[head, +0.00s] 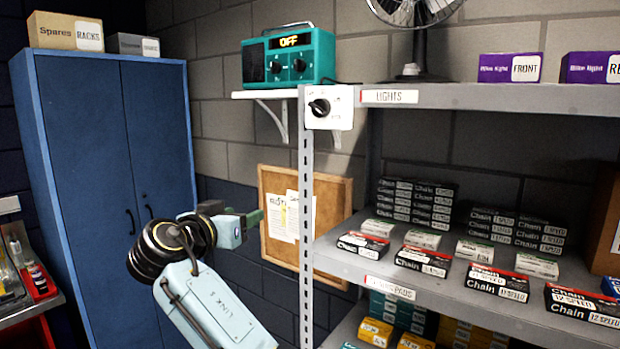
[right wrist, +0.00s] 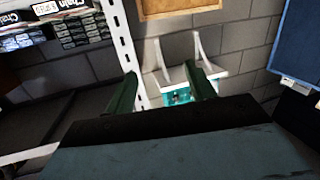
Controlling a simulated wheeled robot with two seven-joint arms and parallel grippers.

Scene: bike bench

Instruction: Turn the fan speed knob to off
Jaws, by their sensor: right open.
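The fan speed knob (head: 319,107) is a black knob on a white control box at the front left corner post of the shelf unit. Its pointer setting is too small to read. The fan (head: 414,20) stands above it on the top shelf, partly cut off by the picture edge. My right gripper (head: 256,217) is in front of the cork board, below and left of the knob and apart from it. In the right wrist view its two green fingers (right wrist: 160,72) are spread with nothing held between them. My left gripper is not in view.
A teal radio (head: 288,58) reading OFF sits on a bracketed wall shelf left of the knob. The metal shelf post (head: 306,220) runs below the knob. Chain boxes (head: 422,260) fill the middle shelf. A blue cabinet (head: 100,150) stands left.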

